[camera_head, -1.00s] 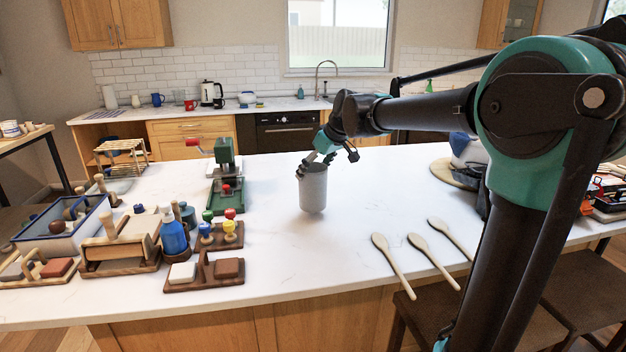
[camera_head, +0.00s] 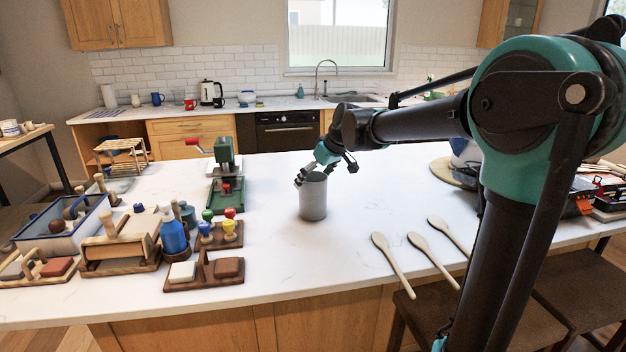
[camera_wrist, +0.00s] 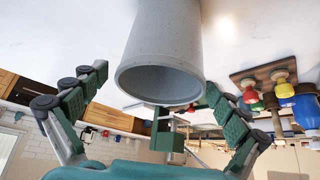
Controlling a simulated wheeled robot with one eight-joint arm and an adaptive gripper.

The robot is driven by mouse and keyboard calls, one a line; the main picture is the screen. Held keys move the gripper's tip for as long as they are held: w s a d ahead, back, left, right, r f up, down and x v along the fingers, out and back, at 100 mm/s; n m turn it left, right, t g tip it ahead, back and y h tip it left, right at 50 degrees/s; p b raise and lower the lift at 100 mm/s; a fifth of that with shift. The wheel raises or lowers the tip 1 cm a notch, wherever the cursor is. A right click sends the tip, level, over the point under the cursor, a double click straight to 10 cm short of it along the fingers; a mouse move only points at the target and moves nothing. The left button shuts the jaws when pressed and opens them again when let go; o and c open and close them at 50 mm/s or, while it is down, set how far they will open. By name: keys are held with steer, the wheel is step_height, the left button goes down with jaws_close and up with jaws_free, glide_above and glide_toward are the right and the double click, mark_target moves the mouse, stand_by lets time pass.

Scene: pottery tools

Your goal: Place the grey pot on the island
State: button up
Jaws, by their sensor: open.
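The grey pot (camera_head: 313,200) stands upright on the white top of the island (camera_head: 290,260), near its middle. My gripper (camera_head: 325,170) is at the pot's upper rim in the head view. In the wrist view the pot (camera_wrist: 165,35) fills the top middle with its open mouth facing me. There the fingers of my gripper (camera_wrist: 157,82) are spread open, one on each side of the mouth. The left finger is apart from the pot; the right fingertip is close to the rim, and I cannot tell if it touches.
Wooden tools, a blue bottle (camera_head: 173,235) and stamps crowd the island's left part. A green press (camera_head: 226,175) stands left of the pot. Several wooden spoons (camera_head: 432,260) lie to the right. The top in front of the pot is clear.

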steer(key=shift+r, duration=0.1)
steer(key=v, duration=1.2)
